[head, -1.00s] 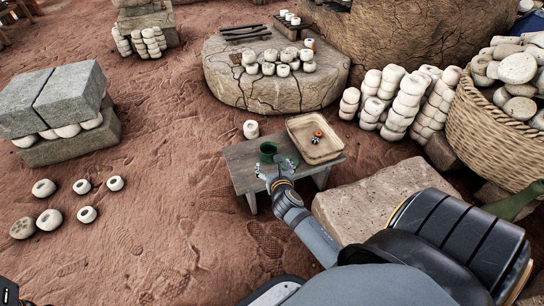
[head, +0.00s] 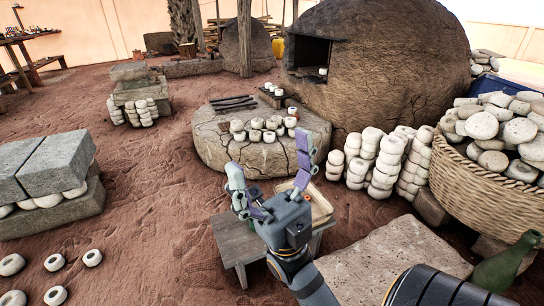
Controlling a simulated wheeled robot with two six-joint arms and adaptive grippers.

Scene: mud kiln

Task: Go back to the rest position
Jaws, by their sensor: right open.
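My right gripper (head: 270,160) is raised in front of the small wooden table (head: 232,240), its two fingers spread wide with nothing between them. It covers much of the tabletop and part of the tan tray (head: 320,208). The green cup seen earlier on the table is hidden now, and the tray's contents are mostly covered. My left gripper is not in view.
A round stone slab (head: 212,140) with several pale pots stands beyond the table. A domed mud kiln (head: 390,65) is behind it. At right are stacked pots (head: 385,165), a full wicker basket (head: 470,175) and a green bottle (head: 503,262).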

